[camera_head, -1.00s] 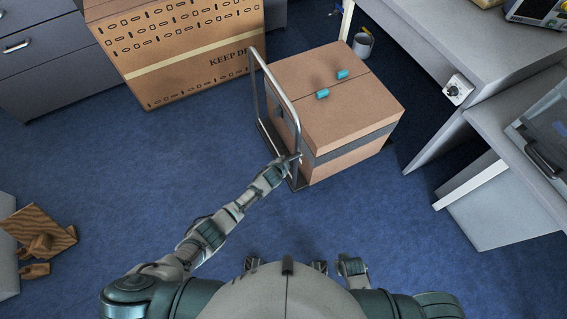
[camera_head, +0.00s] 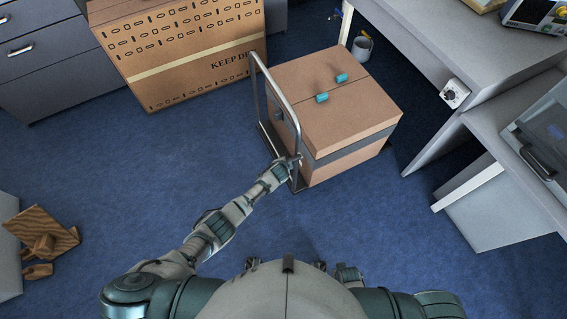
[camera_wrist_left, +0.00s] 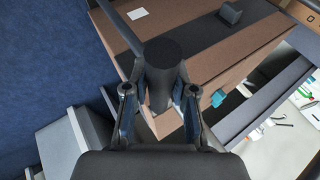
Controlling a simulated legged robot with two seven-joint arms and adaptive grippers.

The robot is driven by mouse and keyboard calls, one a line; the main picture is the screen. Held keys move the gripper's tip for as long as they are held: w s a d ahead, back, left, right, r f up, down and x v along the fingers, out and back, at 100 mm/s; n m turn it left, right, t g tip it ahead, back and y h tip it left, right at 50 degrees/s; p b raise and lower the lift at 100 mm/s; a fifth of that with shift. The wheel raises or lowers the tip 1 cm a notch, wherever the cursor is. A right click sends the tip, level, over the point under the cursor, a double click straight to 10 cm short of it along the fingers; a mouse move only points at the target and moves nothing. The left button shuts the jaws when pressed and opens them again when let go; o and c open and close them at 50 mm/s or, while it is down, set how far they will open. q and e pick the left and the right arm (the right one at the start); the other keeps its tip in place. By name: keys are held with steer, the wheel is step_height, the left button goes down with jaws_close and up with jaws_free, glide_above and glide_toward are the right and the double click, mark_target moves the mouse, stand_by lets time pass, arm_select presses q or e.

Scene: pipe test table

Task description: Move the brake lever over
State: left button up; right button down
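A trolley with a grey U-shaped handle (camera_head: 280,97) carries a cardboard box (camera_head: 335,105) in the head view. My left gripper (camera_head: 294,160) is at the near corner of the handle. In the left wrist view, a dark round-ended post (camera_wrist_left: 162,75) stands between the two fingers of my left gripper (camera_wrist_left: 160,92). The fingers are apart, with small gaps beside the post. I cannot tell whether this post is the brake lever or part of the handle; no separate lever is clear in the head view. My right gripper is not visible.
A larger carton (camera_head: 185,50) stands behind at the left. Grey desks (camera_head: 440,60) stand at the right, with a bucket (camera_head: 362,46) beside them. Wooden pieces (camera_head: 42,238) lie at the left. Blue floor is free around the trolley's near side.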

arm_select(q)
steer(key=o, duration=0.3)
steer(key=v, duration=1.1)
steer(key=shift+s+r, duration=0.25)
steer(key=shift+r, duration=0.05)
steer(key=s+a+f+n+g, duration=0.2)
steer(key=s+a+f+n, duration=0.2)
steer(key=s+f, duration=0.4)
steer(key=s+a+f+n+g, duration=0.2)
steer(key=s+a+f, duration=0.5)
steer(key=s, duration=0.8)
steer(key=s+a+f+n+g, duration=0.2)
steer(key=s+a+f+n, duration=0.3)
steer(key=s+f, duration=0.4)
steer(key=shift+s+a+f+n+y, duration=0.15)
steer(key=shift+s+a, duration=0.1)
steer(key=shift+s, duration=0.6)
steer(key=shift+s+a+r+n+y, duration=0.15)
steer(key=shift+s+a, duration=0.15)
steer(key=shift+s, duration=0.5)
